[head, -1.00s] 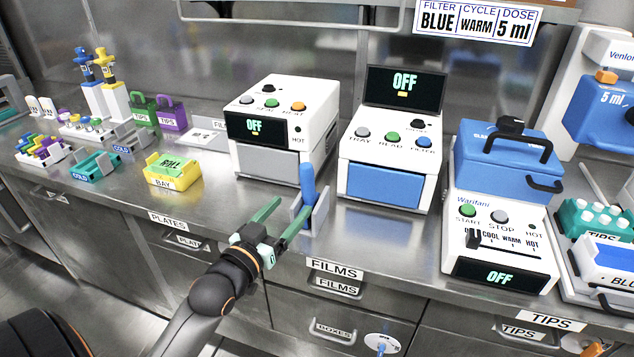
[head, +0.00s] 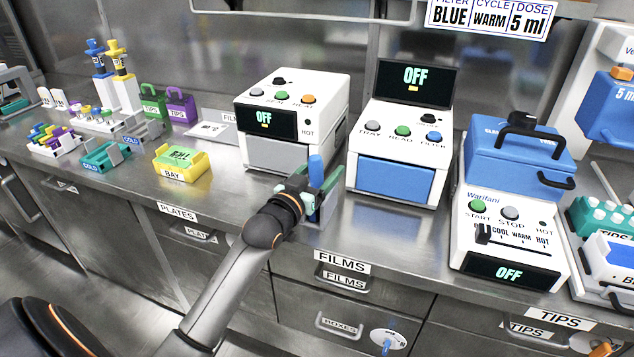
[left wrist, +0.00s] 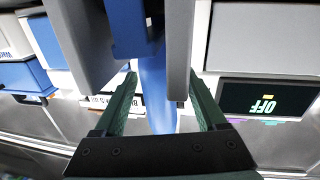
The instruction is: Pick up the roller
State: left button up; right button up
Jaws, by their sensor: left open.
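The roller (head: 316,168) has a blue handle and stands upright in a grey stand at the counter's front edge, between the two white machines. My left gripper (head: 319,198) is at the roller, its green fingers open and pointing towards it. In the left wrist view, the roller's blue handle (left wrist: 157,95) lies between the two open fingers (left wrist: 163,90), with a visible gap on either side. The grey walls of the stand (left wrist: 83,38) show beyond the fingertips. My right gripper is not in view.
A white machine with a grey front (head: 272,154) is behind left of the roller, and one with a blue front (head: 397,178) is to the right. A yellow bay (head: 182,170) sits further left on the counter. Drawers labelled FILMS (head: 341,283) are below.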

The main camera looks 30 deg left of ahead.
pick_arm(q)
jog(key=shift+w, duration=0.35)
grip_shut()
dwell(0.4)
